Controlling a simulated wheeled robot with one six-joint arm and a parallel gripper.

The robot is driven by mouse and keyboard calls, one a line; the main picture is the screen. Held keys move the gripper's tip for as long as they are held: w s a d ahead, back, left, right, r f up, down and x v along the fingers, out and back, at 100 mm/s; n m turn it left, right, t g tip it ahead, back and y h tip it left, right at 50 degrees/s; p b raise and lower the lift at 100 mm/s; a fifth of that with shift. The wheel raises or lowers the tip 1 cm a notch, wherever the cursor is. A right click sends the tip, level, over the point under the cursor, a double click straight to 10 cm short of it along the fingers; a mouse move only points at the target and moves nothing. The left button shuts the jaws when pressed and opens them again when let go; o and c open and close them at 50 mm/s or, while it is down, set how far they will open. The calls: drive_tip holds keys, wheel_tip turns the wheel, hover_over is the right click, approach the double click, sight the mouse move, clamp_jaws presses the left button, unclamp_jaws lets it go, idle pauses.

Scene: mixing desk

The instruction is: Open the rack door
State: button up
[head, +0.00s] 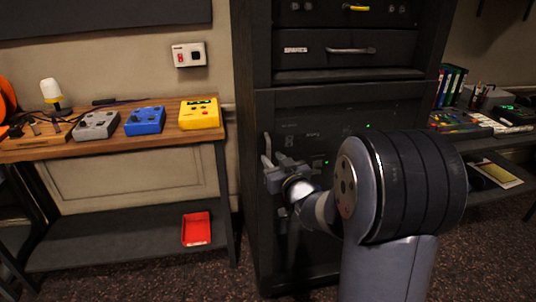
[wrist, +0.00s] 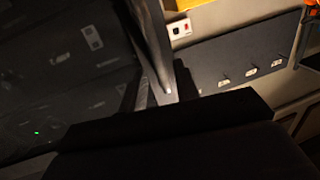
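The black rack (head: 345,100) stands in the middle of the head view. Its lower front is a dark door (head: 310,122) with small green lights, and it looks closed. A pale upright handle (head: 267,146) shows at the door's left side. My gripper (head: 272,168) is at this handle, with my arm hiding much of the lower door. In the wrist view a grey bar (wrist: 152,42) runs down between the dark fingers of my gripper (wrist: 160,88). The fingers stand apart on either side of it. I cannot tell whether they press on it.
A wooden-topped bench (head: 110,140) with yellow, blue and grey boxes stands left of the rack. A red tray (head: 196,229) lies on its lower shelf. A desk (head: 490,141) with folders is at right. Carpeted floor (head: 170,275) is clear in front.

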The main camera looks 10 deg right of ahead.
sight(270, 155)
drive_tip(key=shift+w+a, duration=0.2)
drive_tip(key=shift+w, duration=0.75)
drive_tip(key=shift+w+a, duration=0.15)
drive_tip(key=shift+w, duration=0.75)
drive_tip(key=shift+c, duration=0.3)
clamp_jaws()
